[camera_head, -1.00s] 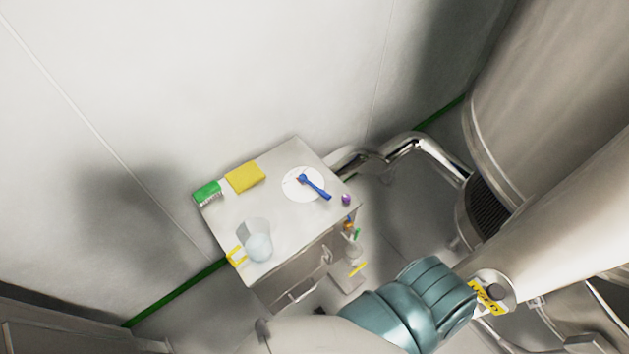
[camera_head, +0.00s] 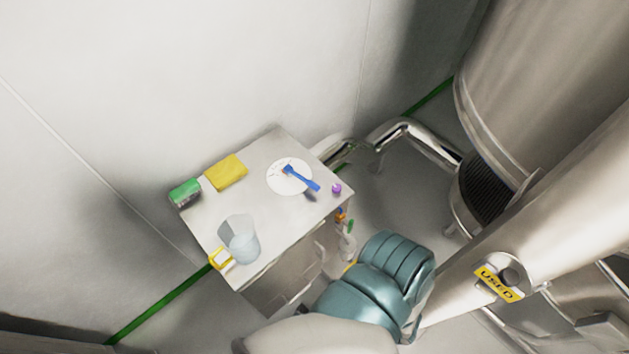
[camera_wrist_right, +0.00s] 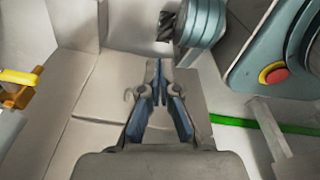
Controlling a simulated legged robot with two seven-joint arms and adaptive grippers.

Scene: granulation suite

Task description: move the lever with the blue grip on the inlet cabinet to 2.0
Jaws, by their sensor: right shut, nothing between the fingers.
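The inlet cabinet (camera_head: 262,205) stands by the wall in the head view. On its pale top is a round white dial (camera_head: 277,187) with small marks too fine to read. My left gripper is in neither view.
On the cabinet top are a green brush-like item (camera_head: 185,193), a yellow pad (camera_head: 226,173), a clear jug (camera_head: 239,240) and a purple knob (camera_head: 336,188). A pipe (camera_head: 420,138) runs behind it. A large steel vessel (camera_head: 530,90) and a yellow USED tag (camera_head: 497,284) are at right.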

